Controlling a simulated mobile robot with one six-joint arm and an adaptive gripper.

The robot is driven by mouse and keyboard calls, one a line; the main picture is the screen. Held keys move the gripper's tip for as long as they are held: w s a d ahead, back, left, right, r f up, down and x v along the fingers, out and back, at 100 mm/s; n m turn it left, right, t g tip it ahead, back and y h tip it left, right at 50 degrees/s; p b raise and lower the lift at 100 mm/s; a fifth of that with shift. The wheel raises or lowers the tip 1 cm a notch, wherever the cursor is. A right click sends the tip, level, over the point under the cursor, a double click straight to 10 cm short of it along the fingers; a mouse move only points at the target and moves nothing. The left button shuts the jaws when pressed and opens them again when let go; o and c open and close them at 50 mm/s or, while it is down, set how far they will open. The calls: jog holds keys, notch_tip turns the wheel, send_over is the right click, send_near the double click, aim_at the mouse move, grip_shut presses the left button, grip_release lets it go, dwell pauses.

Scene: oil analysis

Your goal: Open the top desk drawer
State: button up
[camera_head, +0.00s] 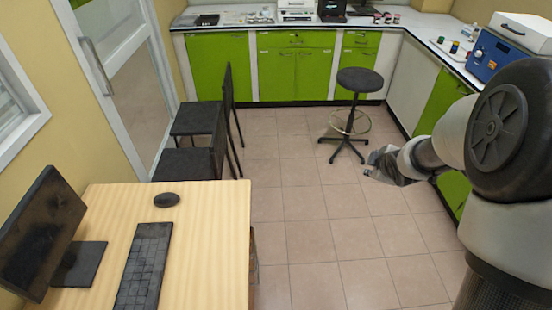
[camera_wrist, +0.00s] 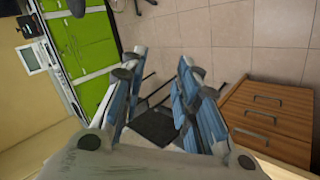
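The desk (camera_head: 190,210) stands at the lower left in the head view. Its brown drawer front shows only as a thin sliver (camera_head: 254,268) along the right side. In the wrist view the drawer unit (camera_wrist: 275,92) is at the right, with several grey bar handles. The drawer nearest the desk top appears to be the one with the lowest handle in that picture (camera_wrist: 250,138); all drawers look closed. My gripper (camera_head: 375,170) is right of the desk over the floor, well apart from it. In the wrist view its blue-padded fingers (camera_wrist: 160,62) are spread with nothing between them.
A monitor (camera_head: 42,230), keyboard (camera_head: 145,268) and mouse (camera_head: 166,200) are on the desk. Dark chairs (camera_head: 195,120) stand behind it. A round stool (camera_head: 358,80) stands before the green cabinets (camera_head: 295,72). The tiled floor (camera_head: 315,240) between desk and arm is clear.

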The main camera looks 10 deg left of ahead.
jog(key=w+a+f+n+y+p, duration=0.1)
jog(key=w+a+f+n+y, duration=0.15)
jog(key=f, duration=0.45)
jog(key=w+a+f+n+y+p, duration=0.1)
jog(key=w+a+f+n, duration=0.15)
jog(key=f, duration=0.35)
jog(key=s+a+f+n+y+p, duration=0.1)
jog(key=s+a+f+n+y, duration=0.15)
jog(key=f, duration=0.35)
jog(key=s+a+f+n+y, duration=0.1)
jog(key=s+a+f+n, duration=0.2)
jog(key=f, duration=0.3)
jog(key=s+a+f+n+y+p, duration=0.1)
jog(key=s+a+f+n+y, duration=0.3)
jog(key=s, duration=0.5)
jog(key=s+a+f+n+y+p, duration=0.1)
jog(key=s+a+f+y, duration=0.2)
jog(key=s+a+f, duration=0.5)
jog(key=r+b+x, duration=0.1)
jog(key=b+x, duration=0.3)
jog(key=x, duration=0.9)
jog(key=shift+f, duration=0.3)
jog(key=shift+w+a, duration=0.1)
jog(key=shift+a, duration=0.05)
grip_shut()
